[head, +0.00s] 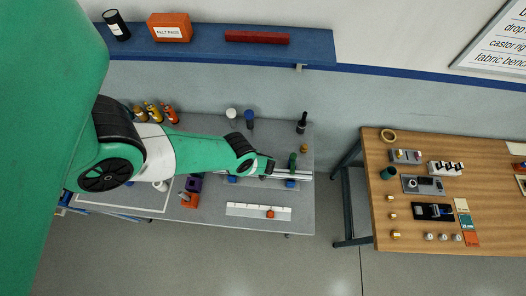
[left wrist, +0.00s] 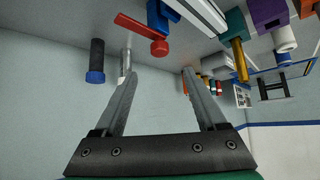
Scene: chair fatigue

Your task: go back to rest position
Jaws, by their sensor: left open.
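My left arm, green, white and black, reaches in from the left in the head view. It ends over the right part of the grey bench (head: 190,215), with its dark gripper beside a pale rail-like fixture. In the left wrist view my left gripper (left wrist: 158,72) has its two long grey fingers wide apart, with nothing held between them. The fingertips point towards the bench items, and a black and blue cylinder (left wrist: 96,62) stands apart to the left of the left finger. My right gripper is not in view.
A red bar (left wrist: 140,28) shows near the fingertips. A green upright part (head: 292,160) and a white strip (head: 245,209) with an orange knob (head: 270,214) are near the arm's end. A wooden table (head: 420,241) stands right, beyond a floor gap. A blue shelf (head: 200,42) is behind.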

